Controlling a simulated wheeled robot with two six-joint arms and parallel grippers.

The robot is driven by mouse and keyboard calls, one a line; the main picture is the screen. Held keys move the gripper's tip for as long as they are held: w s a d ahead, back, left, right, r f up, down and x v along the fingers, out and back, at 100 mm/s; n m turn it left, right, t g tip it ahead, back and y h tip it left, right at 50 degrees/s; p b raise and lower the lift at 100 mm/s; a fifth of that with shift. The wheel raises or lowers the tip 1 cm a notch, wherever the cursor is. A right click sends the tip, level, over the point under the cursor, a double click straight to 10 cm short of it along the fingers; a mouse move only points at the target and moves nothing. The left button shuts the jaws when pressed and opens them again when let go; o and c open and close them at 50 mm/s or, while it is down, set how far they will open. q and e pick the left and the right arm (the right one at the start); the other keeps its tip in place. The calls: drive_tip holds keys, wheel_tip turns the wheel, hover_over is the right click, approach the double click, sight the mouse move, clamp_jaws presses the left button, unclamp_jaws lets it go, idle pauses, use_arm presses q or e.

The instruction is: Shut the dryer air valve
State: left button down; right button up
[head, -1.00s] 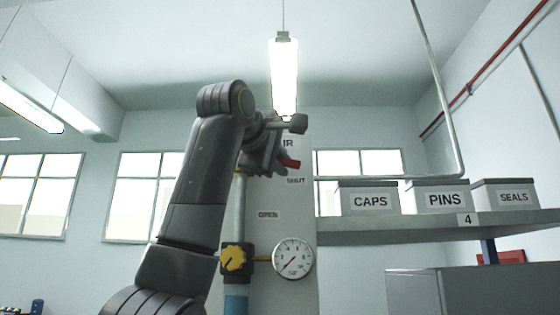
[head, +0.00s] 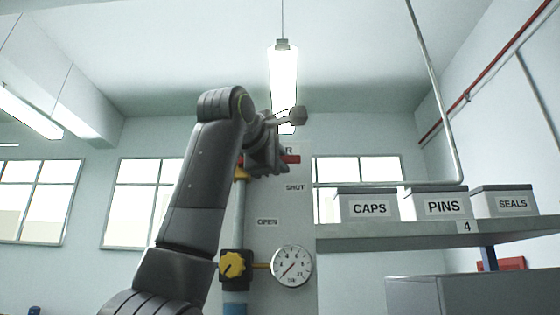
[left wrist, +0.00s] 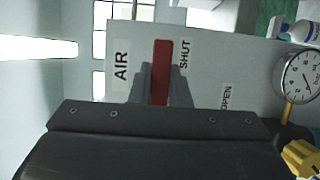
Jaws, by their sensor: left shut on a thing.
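The dryer air valve's red lever (head: 292,159) shows at the upper part of a grey panel (head: 283,225). In the head view it points right and lies about level, above the SHUT label (head: 295,188). The OPEN label (head: 267,222) is lower down. My left gripper (head: 272,158) is at the lever. In the left wrist view its fingers (left wrist: 161,92) are shut on the red lever (left wrist: 161,60), which stands between the AIR label (left wrist: 121,66) and the SHUT label (left wrist: 184,53). The valve body is hidden behind my gripper. My right gripper is not in view.
A yellow knob (head: 232,264) and a round gauge (head: 291,266) sit below on the pipe and panel. A shelf (head: 400,236) with CAPS, PINS and SEALS boxes stands to the right. A grey cabinet (head: 460,293) is below it.

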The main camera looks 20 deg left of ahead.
use_arm(q)
drive_tip(key=c, duration=1.4)
unclamp_jaws()
drive_tip(key=shift+o, duration=0.2)
drive_tip(key=s+a+b, duration=0.2)
drive_tip(key=s+b, duration=0.6)
drive_tip(key=s, duration=0.9)
drive_tip(key=shift+s, duration=0.15)
